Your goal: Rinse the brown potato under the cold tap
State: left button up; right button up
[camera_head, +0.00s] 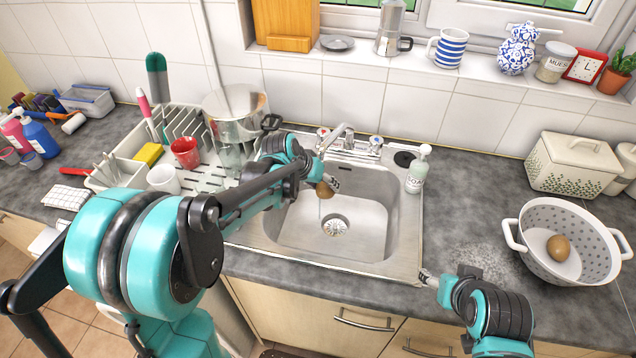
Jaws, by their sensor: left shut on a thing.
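My left gripper (331,184) is shut on a brown potato (323,190) and holds it over the sink basin (372,215), below the tap spout (333,139). A faint thin streak runs down below the potato; I cannot be sure it is water. Another brown potato (558,247) lies in a white colander (516,238) on the right.
A soap bottle (417,172) stands at the sink's right edge. A dish rack (128,156) with a red mug (186,153), white cup (163,179) and metal pot (236,116) is left of the sink. The counter (470,205) between sink and colander is clear.

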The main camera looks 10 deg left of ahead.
pick_arm(q)
jog(key=shift+s+d, duration=0.9)
jog(key=shift+s, duration=0.2)
jog(key=shift+s+d, duration=0.85)
jog(key=shift+s, duration=0.2)
pick_arm(e)
jog(key=shift+r, duration=0.25)
pick_arm(q)
jog(key=s+d+r+p, duration=0.3)
jog(key=r+p, duration=0.1)
jog(key=shift+s+d, duration=0.15)
jog(key=shift+s, duration=0.25)
pick_arm(e)
notch_tip(320, 180, up, 4)
jog(key=shift+f, duration=0.1)
jog(key=shift+w, duration=0.1)
jog(key=shift+c, duration=0.6)
